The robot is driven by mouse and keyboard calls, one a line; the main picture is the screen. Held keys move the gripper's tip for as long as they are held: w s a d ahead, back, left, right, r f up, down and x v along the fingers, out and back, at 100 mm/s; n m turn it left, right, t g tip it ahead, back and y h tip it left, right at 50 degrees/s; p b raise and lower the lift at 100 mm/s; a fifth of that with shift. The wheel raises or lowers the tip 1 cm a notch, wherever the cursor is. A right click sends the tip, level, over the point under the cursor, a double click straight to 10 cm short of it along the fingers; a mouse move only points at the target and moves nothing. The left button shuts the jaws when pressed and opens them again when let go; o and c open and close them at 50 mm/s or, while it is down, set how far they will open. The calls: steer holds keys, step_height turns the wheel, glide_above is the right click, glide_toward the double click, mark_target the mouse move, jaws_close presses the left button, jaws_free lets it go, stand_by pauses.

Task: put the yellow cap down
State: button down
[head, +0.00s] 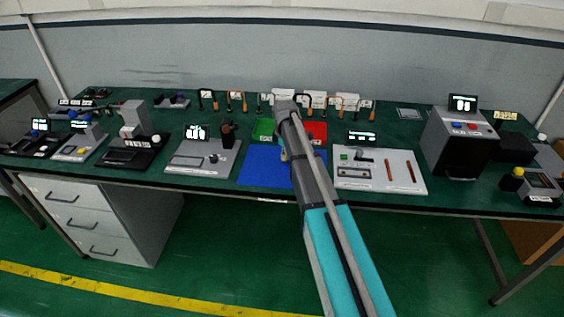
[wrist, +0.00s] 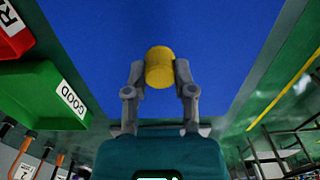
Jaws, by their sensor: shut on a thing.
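The yellow cap (wrist: 159,58) is held between the two fingertips of my gripper (wrist: 160,74) in the wrist view. My gripper is shut on it. The blue mat (wrist: 215,35) fills the background behind the cap. I cannot tell whether the cap touches the mat or hangs above it. In the head view the blue mat (head: 262,172) lies at the middle front of the green table, and my arm reaches over it. My arm hides most of the gripper and the cap there.
A green bin (wrist: 35,92) marked GOOD and a red bin (wrist: 12,38) sit beside the mat. A grey panel (head: 400,180) with rods lies right of the mat, and another grey panel (head: 190,162) lies left. A dark box device (head: 458,145) stands farther right.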

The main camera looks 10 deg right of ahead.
steer(key=shift+f+b, duration=1)
steer(key=shift+f, duration=0.35)
steer(key=shift+f, duration=0.1)
steer(key=shift+c, duration=2.2)
jaws_free()
step_height(320, 180, up, 12)
steer(key=p, duration=1.2)
steer(key=shift+s, duration=0.1)
